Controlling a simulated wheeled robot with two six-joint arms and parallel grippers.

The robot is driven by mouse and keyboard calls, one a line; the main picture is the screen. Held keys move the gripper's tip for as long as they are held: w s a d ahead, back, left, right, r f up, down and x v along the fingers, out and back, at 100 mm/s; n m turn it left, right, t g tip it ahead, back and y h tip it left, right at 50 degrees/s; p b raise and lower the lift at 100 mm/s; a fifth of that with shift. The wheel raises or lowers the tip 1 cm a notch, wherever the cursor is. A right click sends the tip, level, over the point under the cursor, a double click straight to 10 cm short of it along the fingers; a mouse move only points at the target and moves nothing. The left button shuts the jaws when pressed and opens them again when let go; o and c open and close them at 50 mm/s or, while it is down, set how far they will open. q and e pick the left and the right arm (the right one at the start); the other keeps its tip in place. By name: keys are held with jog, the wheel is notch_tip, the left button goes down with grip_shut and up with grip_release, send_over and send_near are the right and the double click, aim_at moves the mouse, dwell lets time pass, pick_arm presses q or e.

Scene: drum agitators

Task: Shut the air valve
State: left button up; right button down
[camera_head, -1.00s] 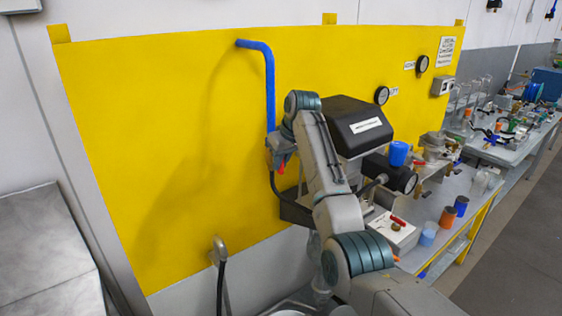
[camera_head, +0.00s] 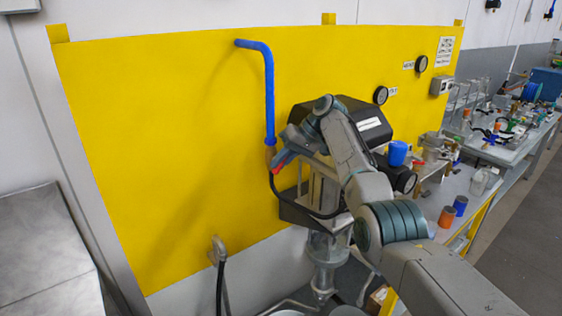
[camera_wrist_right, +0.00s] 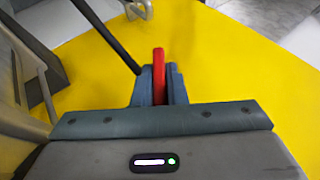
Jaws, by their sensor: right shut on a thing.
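The air valve is at the lower end of the blue pipe (camera_head: 269,95) on the yellow wall panel. Its red handle (camera_head: 277,170) shows just below the pipe end, slanting down to the left. My right gripper (camera_head: 283,160) reaches it from the right and is shut on the handle. In the right wrist view the red handle (camera_wrist_right: 158,75) stands between the two blue-grey fingers (camera_wrist_right: 158,90), with its tip sticking out past them. The valve body is largely hidden behind the gripper. My left gripper is not in view.
A dark machine (camera_head: 355,120) stands right behind my right arm. A bench to the right holds a blue cup (camera_head: 397,153), an orange cup (camera_head: 447,217) and other items. A grey hose fitting (camera_head: 218,248) is on the wall at lower left. The yellow panel left of the pipe is clear.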

dwell(0.4)
jog(key=c, duration=1.5)
grip_release()
jog(key=shift+o, duration=0.2)
